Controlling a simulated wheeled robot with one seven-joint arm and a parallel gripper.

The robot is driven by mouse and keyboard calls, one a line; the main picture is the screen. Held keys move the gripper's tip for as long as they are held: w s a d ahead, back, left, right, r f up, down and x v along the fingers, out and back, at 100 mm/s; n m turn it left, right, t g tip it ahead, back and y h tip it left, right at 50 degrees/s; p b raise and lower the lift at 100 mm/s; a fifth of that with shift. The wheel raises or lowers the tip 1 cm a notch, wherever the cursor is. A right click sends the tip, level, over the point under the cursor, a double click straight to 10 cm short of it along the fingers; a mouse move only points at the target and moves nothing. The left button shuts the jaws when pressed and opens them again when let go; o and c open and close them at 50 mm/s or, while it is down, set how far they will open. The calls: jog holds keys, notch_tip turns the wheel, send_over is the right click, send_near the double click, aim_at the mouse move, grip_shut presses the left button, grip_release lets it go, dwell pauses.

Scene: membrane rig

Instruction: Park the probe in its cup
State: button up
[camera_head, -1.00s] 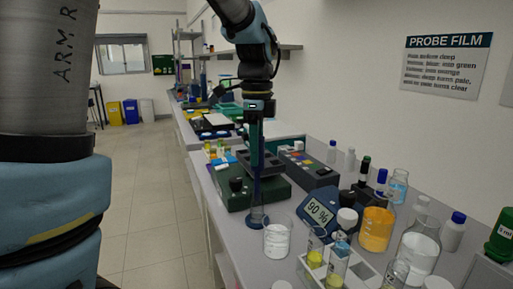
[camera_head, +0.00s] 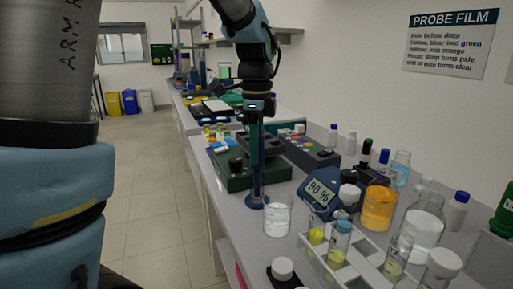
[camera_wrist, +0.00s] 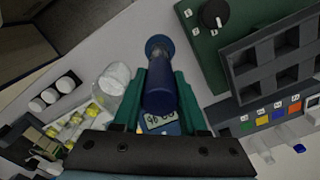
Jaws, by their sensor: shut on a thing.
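My gripper (camera_head: 255,122) is shut on the dark blue probe (camera_head: 256,165), which hangs upright over the near bench. In the wrist view the probe (camera_wrist: 160,88) lies between my two green fingers (camera_wrist: 162,100). A round, flared blue piece (camera_head: 256,202) shows at the probe's lower end, and also in the wrist view (camera_wrist: 158,45). I cannot tell whether this is the probe's own foot or the cup under it, nor whether it rests on the bench. A clear glass beaker (camera_head: 278,217) with pale contents stands just right of it.
The green box with a black knob (camera_head: 233,178) stands close behind the probe. A display reading 90 % (camera_head: 321,192), an orange jar (camera_head: 378,208) and a white rack of yellow vials (camera_head: 335,268) stand to the right. The bench's left edge is near; bare grey top (camera_head: 228,215) shows there.

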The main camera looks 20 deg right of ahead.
jog(key=shift+f, duration=0.3)
dwell(0.5)
jog(key=o, duration=1.2)
notch_tip(320, 180, up, 11)
jog(key=shift+f+b, duration=0.1)
jog(key=shift+b, duration=0.4)
